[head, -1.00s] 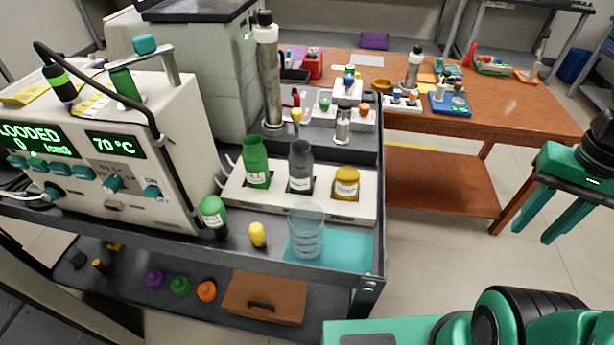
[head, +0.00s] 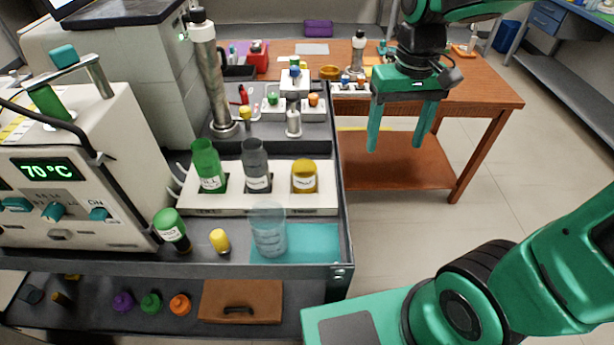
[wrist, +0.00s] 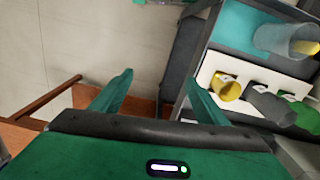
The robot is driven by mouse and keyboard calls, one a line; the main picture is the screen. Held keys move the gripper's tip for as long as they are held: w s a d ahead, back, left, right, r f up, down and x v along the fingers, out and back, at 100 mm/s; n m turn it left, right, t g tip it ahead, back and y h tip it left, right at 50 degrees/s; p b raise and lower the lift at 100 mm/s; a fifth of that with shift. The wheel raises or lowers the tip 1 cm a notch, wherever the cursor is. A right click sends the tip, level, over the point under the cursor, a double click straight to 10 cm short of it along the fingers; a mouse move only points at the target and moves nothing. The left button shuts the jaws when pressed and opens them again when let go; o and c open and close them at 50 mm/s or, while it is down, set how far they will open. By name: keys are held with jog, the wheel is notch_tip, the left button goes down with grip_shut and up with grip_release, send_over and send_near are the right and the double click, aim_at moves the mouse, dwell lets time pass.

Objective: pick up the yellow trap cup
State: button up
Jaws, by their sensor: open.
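The yellow trap cup (head: 304,176) has a white label and stands upright in the right slot of a white rack (head: 325,202) on the cart. It also shows in the wrist view (wrist: 228,88), right of the fingers. My gripper (head: 397,146) is open and empty, fingers pointing down. In the head view it hangs right of the cup and beyond the cart's right edge. In the wrist view the gap between the fingertips (wrist: 155,85) is over the floor and cart edge.
A grey cup (head: 256,168) and a green cup (head: 209,168) share the rack. A clear beaker (head: 268,232) stands in front on a teal mat (head: 315,243). A metal cylinder (head: 206,75) rises behind the rack.

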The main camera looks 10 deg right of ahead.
jog(key=w+a+n, duration=0.1)
jog(key=a, duration=0.4)
jog(key=w+a+f+n, duration=0.1)
jog(key=w+a, duration=0.1)
jog(key=a, duration=0.4)
jog(key=w+a+n, duration=0.2)
jog(key=a, duration=0.3)
jog(key=shift+a+f, duration=0.15)
jog(key=shift+a, duration=0.05)
send_over(304, 168)
jog(key=f, duration=0.4)
jog(key=shift+s+d+f, duration=0.1)
jog(key=shift+d+f, duration=0.05)
jog(key=shift+d, duration=0.2)
jog(key=shift+a+f, duration=0.2)
jog(key=shift+f, duration=1.4)
jog(key=shift+a+f, duration=0.15)
jog(key=shift+f, duration=1.45)
jog(key=c, duration=1.2)
